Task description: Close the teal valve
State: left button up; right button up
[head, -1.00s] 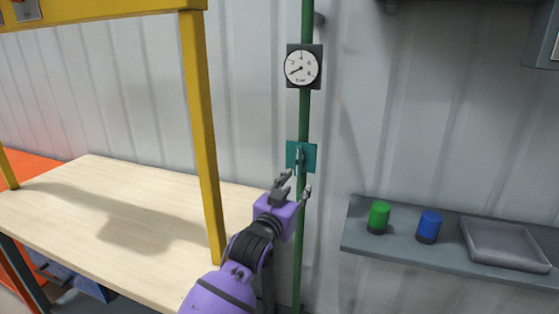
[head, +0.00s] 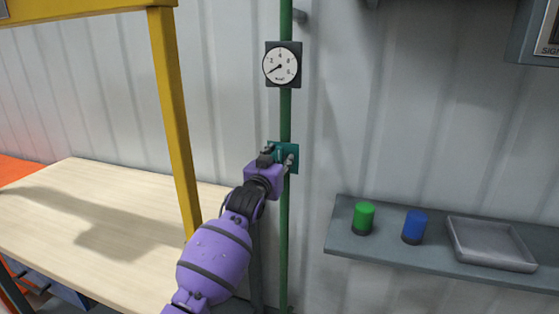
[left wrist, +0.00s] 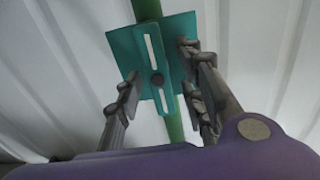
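The teal valve (head: 293,167) sits on the vertical green pipe (head: 285,115) below a round gauge. In the left wrist view, its square teal plate (left wrist: 122,46) carries a narrow slotted teal handle (left wrist: 151,48) that runs roughly along the pipe. My left gripper (head: 279,153) is at the valve and hides part of it in the head view. In the left wrist view my left gripper (left wrist: 165,92) is open, with fingers on both sides of the handle's lower part. Gaps show between handle and fingers. My right gripper is not in view.
The gauge (head: 282,65) has its needle pointing lower left. A yellow post (head: 176,120) and a wooden table (head: 60,215) stand to the left. A grey shelf (head: 345,241) at right holds a green cylinder (head: 364,216), a blue cylinder (head: 414,225) and a grey tray (head: 495,262).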

pick_arm(q)
jog(key=shift+w, duration=0.15)
jog(key=shift+c, duration=0.5)
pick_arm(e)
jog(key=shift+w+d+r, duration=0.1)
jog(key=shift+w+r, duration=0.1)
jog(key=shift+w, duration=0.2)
